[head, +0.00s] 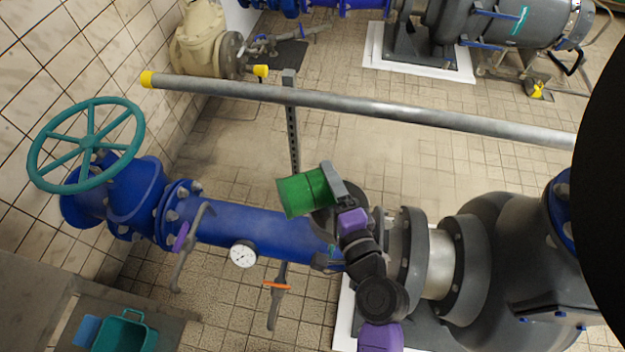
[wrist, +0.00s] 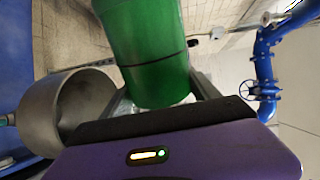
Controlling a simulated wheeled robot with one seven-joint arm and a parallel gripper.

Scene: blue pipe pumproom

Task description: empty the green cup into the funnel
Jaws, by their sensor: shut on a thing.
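The green cup (head: 303,194) is held above the blue pipe, tilted well over onto its side in the head view. My gripper (head: 335,186) is shut on it, with a finger along its right side. In the wrist view the cup (wrist: 150,50) fills the upper middle, between the two fingers. I cannot see into the cup or tell what it holds. A grey metal funnel (wrist: 78,108) shows at left in the wrist view, wide mouth visible, beside the cup and apart from it in the picture. In the head view the funnel is mostly hidden behind cup and arm.
A blue pipe (head: 225,222) with a teal handwheel (head: 88,145) and gauge (head: 243,254) runs below the cup. A grey rail (head: 360,106) crosses behind it. A grey pump (head: 490,270) stands right. A teal crate (head: 125,333) sits at lower left.

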